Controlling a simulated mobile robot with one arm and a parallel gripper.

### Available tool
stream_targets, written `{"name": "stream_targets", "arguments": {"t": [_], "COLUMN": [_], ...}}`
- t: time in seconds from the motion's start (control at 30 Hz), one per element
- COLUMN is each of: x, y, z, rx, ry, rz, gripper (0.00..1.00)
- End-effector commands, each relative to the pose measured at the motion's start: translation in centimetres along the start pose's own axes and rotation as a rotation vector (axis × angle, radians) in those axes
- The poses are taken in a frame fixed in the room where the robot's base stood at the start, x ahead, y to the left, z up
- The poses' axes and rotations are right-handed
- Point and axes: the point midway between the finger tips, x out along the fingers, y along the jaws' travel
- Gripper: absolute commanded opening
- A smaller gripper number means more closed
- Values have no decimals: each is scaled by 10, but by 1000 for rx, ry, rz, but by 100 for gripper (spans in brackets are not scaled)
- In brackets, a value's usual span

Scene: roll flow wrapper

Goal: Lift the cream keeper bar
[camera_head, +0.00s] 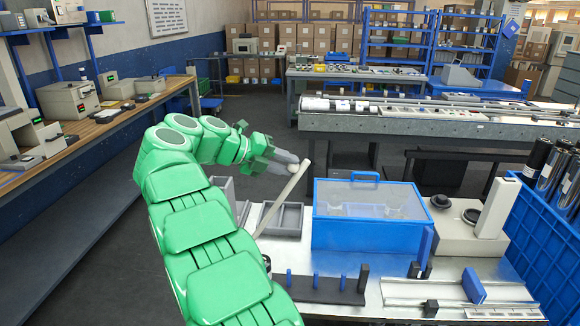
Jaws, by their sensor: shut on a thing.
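The cream keeper bar (284,197) is a long, thin, pale bar, tilted in the picture with its upper end to the right. My gripper (296,166) is shut on the bar near its upper end. The bar's lower end reaches down beside a grey open tray (296,206); I cannot tell whether it touches anything. My green arm comes up from the bottom and hides part of the bench at left.
A blue box with a clear lid (322,226) stands right of the bar. A cream upright block (497,208) on a base, a blue crate (553,236) and metal rails (440,291) lie further right. A dark rack with blue posts (325,290) is in front.

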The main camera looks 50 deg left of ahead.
Motion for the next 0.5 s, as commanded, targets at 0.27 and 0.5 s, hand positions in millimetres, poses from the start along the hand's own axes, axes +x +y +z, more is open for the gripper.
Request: {"name": "stream_targets", "arguments": {"t": [0.27,0.5], "x": [-5,-5], "y": [1,1], "z": [3,3], "rx": [-6,-7], "ry": [-1,-2], "rz": [-12,-14], "gripper": [0,0]}}
